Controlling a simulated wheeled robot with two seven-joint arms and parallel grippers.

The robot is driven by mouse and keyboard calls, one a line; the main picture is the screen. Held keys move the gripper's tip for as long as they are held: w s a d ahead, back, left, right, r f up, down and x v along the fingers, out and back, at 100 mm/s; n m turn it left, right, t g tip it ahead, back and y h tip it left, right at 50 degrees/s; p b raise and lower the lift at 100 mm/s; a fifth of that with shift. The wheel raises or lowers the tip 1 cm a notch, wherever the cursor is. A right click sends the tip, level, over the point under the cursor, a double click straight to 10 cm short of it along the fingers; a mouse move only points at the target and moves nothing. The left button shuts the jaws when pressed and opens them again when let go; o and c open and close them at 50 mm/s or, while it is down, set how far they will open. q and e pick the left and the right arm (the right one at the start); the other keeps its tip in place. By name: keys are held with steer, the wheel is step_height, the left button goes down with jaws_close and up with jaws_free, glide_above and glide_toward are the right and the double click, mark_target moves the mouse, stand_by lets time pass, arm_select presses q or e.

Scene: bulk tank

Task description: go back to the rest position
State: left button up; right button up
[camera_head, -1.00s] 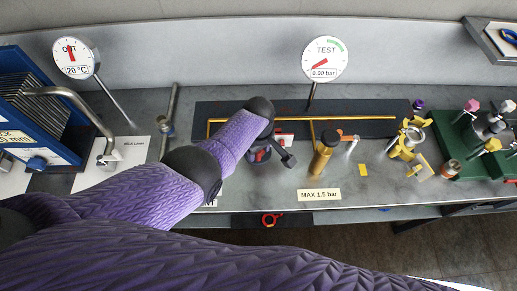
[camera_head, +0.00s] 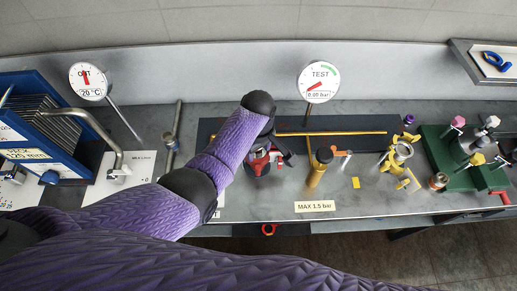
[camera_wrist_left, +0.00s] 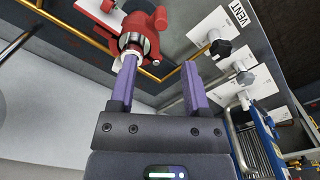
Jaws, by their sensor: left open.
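My left gripper (camera_head: 284,152) is mostly hidden behind its purple arm in the head view, above the bench's dark panel. In the left wrist view the two purple fingers of my left gripper (camera_wrist_left: 160,62) stand apart with nothing between their tips. A red fitting (camera_wrist_left: 138,32) with a metal collar lies just beyond the left finger; whether they touch is unclear. Red parts of the fitting show beside the arm in the head view (camera_head: 259,164). My right gripper is not in view.
A TEST gauge (camera_head: 319,82) stands behind the panel, and a yellow-brown cylinder (camera_head: 318,172) stands right of the gripper. A blue plate unit (camera_head: 40,125) is at the left. A green block (camera_head: 448,160) with knobs is at the right. The bench's front strip is mostly clear.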

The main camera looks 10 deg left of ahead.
arm_select(q)
steer(key=s+a+r+m+t, duration=0.1)
steer(key=s+a+r+m, duration=0.1)
steer(key=s+a+m, duration=0.3)
steer(key=s+r+m+t, duration=0.1)
steer(key=s+r+m, duration=0.15)
steer(key=s, duration=0.55)
steer(key=s+a+r+m+t, duration=0.1)
steer(key=s+a+r+m, duration=0.25)
steer(key=s, duration=0.25)
steer(key=s+f+g+b, duration=0.1)
steer(key=s+f+b, duration=0.2)
steer(key=f+b, duration=2.2)
steer(key=s+f, duration=0.4)
steer(key=f, duration=0.6)
steer(key=s+a+f+g, duration=0.1)
steer(key=s+f, duration=0.4)
steer(key=f, duration=0.5)
steer(key=s+a+f+m, duration=0.1)
steer(key=s+f, duration=0.3)
steer(key=f, duration=0.6)
steer(key=shift+s+a, duration=0.25)
